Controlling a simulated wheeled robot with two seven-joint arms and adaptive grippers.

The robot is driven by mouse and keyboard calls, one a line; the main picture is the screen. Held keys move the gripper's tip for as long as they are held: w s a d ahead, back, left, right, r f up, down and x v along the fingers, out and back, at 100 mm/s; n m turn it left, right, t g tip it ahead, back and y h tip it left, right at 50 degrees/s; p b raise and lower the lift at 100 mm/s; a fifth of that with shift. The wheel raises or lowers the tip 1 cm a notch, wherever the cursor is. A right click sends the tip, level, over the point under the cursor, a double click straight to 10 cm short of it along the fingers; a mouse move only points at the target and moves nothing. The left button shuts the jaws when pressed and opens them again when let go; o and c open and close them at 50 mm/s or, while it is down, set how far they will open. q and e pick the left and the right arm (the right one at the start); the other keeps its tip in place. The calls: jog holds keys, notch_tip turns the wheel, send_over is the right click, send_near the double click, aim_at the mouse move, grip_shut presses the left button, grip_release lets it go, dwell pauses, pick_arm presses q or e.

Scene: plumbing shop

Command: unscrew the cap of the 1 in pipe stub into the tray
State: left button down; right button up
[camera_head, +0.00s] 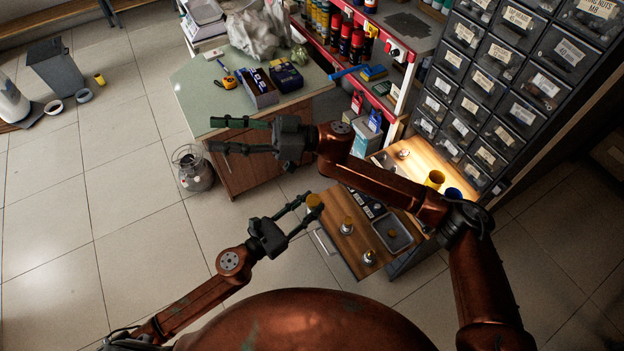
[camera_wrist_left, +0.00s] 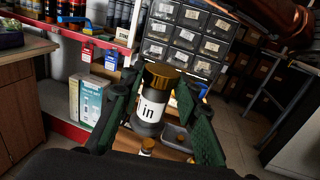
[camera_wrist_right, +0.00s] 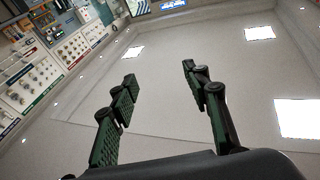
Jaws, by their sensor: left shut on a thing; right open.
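My left gripper (camera_head: 301,209) is shut on a grey pipe stub (camera_wrist_left: 147,112) with a brass cap (camera_wrist_left: 162,74) on its top. The stub's white label reads "in"; its number is out of sight. The cap also shows between the fingertips in the head view (camera_head: 314,201), and the stub is held up in the air beside the wooden bench. A grey tray (camera_head: 407,246) lies on the bench, to the right of the held stub. My right gripper (camera_head: 210,134) is open and empty, above the floor near the green-topped cabinet; its wrist view shows only ceiling and wall between the fingers.
Two other capped stubs stand on the bench (camera_head: 339,243), one near (camera_head: 370,257) and one farther left (camera_head: 347,226). A yellow cup (camera_head: 435,179) and a blue cup (camera_head: 453,194) stand at its right. Labelled drawers (camera_head: 500,55) rise behind. Open floor lies at left.

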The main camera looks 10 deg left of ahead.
jog(key=s+a+f+g+h, duration=0.2)
jog(key=s+a+f+h, duration=0.35)
jog(key=s+f, duration=0.2)
jog(key=m+t+h, duration=0.7)
jog(key=m+h, duration=0.1)
jog(key=h, duration=0.6)
send_over(311, 200)
notch_tip(311, 200, down, 8)
jog(key=shift+d+f, duration=0.1)
jog(key=shift+f, duration=3.75)
jog(key=shift+c, duration=0.3)
jog(key=c, duration=1.1)
jog(key=o, duration=1.2)
